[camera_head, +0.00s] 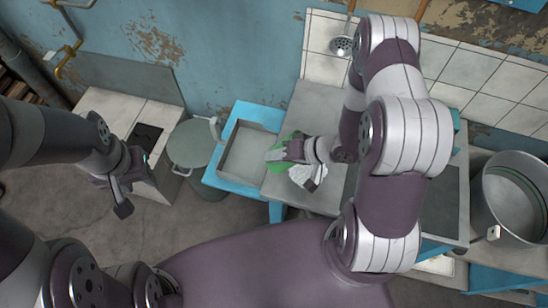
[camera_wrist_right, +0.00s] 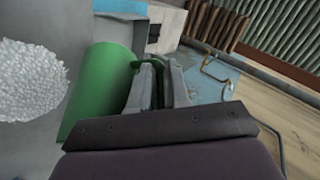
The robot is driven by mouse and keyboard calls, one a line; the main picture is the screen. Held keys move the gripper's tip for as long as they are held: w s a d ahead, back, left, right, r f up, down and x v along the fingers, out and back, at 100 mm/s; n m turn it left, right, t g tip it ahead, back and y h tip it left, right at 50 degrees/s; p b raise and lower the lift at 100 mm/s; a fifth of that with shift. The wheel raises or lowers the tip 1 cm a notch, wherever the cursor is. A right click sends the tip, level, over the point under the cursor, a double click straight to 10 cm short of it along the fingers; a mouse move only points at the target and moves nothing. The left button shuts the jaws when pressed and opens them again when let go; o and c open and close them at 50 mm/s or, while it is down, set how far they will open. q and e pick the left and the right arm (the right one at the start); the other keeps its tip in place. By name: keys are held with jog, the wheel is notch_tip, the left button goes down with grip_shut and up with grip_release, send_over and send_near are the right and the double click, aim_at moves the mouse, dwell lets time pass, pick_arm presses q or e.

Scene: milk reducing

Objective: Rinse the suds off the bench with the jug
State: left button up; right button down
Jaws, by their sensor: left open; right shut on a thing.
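The green jug (camera_head: 278,148) is held over the left part of the grey bench (camera_head: 318,108), mostly hidden behind my right gripper (camera_head: 288,152). In the right wrist view, the right gripper (camera_wrist_right: 160,84) is shut on the handle of the jug (camera_wrist_right: 98,88), and the jug looks tilted. A white patch of suds (camera_head: 300,174) lies on the bench close by the jug, partly covered by the gripper. The suds (camera_wrist_right: 28,82) also show beside the jug in the right wrist view. My left gripper (camera_head: 120,192) is open and empty, away from the bench.
A blue-framed basin (camera_head: 240,165) adjoins the bench on the left. A lidded grey bin (camera_head: 192,143) stands further left, near a pale cabinet (camera_head: 115,112). A large metal pot (camera_head: 512,195) stands at the right. A shower head (camera_head: 341,45) hangs on the tiled wall.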

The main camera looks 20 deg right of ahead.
jog(key=shift+d+y+b, duration=0.4)
jog(key=shift+y+b, duration=0.25)
jog(key=shift+y, duration=0.05)
jog(key=shift+d+r+m+y, duration=0.2)
jog(key=shift+d+m+y, duration=0.15)
jog(key=shift+y, duration=0.15)
jog(key=shift+d+t+y+b, duration=0.3)
jog(key=shift+d+y, duration=0.2)
jog(key=shift+y, duration=0.1)
jog(key=shift+r, duration=0.1)
jog(key=shift+a, duration=0.1)
